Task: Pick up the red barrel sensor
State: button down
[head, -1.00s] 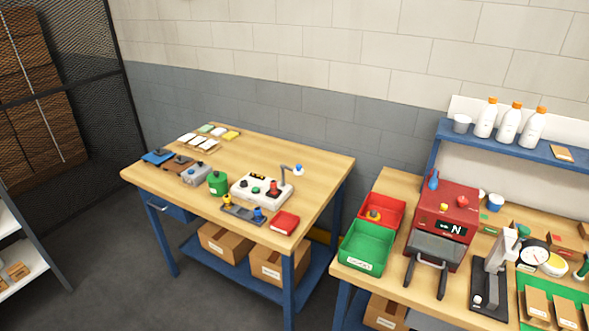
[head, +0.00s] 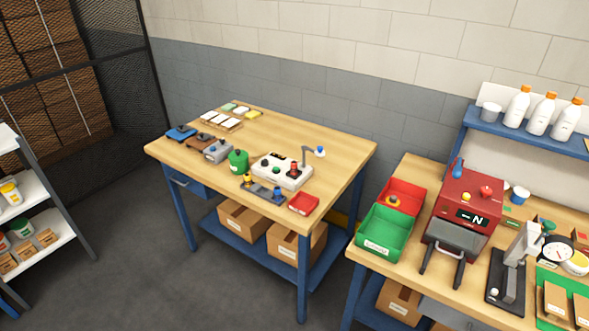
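A small red upright cylinder with a dark top (head: 294,168), which looks like the red barrel sensor, stands on a white test unit (head: 270,177) on the left workbench. It is small in the head view, so its exact form is hard to tell. A grey holder (head: 262,191) in front of the unit carries a yellow barrel piece (head: 248,181) and a blue barrel piece (head: 277,193). My gripper is not in view.
A small red tray (head: 304,203) lies at the left bench's front corner. A green canister (head: 238,161) stands left of the unit. The right bench holds red (head: 403,195) and green (head: 384,233) bins and a red machine (head: 465,215). Floor left of the benches is clear.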

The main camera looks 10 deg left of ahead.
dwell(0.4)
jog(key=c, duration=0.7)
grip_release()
